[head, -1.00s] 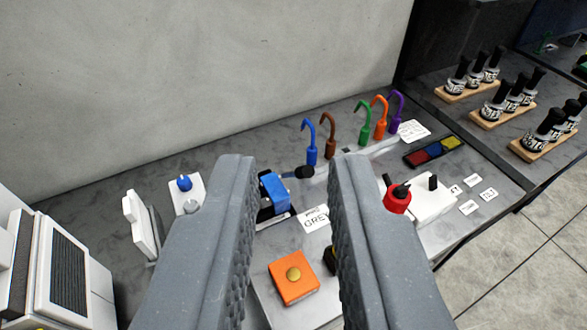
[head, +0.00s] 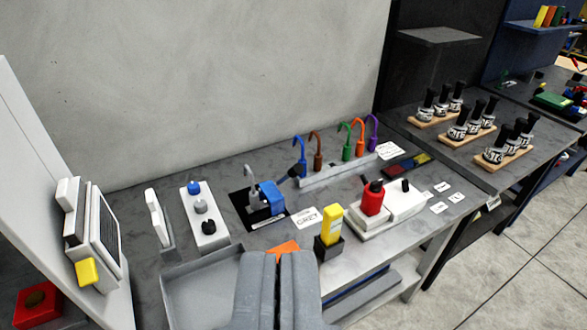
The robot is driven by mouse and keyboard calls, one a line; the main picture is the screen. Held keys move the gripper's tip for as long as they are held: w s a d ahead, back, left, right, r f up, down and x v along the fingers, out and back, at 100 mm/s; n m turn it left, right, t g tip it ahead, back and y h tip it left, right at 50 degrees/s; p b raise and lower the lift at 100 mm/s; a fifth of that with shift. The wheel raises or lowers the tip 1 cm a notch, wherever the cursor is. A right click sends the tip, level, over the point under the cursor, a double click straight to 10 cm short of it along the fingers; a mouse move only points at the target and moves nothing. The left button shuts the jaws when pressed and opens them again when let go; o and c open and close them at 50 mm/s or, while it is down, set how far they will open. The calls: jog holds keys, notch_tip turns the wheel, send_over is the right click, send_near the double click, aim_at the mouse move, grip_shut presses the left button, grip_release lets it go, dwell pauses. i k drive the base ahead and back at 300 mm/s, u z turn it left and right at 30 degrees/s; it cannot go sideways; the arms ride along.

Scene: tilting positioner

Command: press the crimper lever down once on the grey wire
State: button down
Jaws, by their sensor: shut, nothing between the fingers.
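The crimper (head: 270,196) is a blue block on a black base on the grey bench. Its lever (head: 291,174) reaches up and right to a dark knob (head: 298,170). A thin grey hooked piece, which looks like the grey wire (head: 250,180), stands at the crimper's left side; whether it is inside the crimper I cannot tell. A card reading GREY (head: 307,217) lies to the right in front. My gripper (head: 279,257) is shut and empty, in the near foreground below the crimper in the picture and apart from it.
A yellow bottle-like item (head: 331,226) in a dark holder stands right of my gripper. An orange block (head: 285,247) is partly hidden behind my fingers. A grey tray (head: 205,285) lies at left. Coloured hooks stand on a rack (head: 340,170) behind the lever.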

aim_at(297, 169)
jog(key=u, duration=0.2)
jog(key=i, duration=1.3)
jog(key=u, duration=0.05)
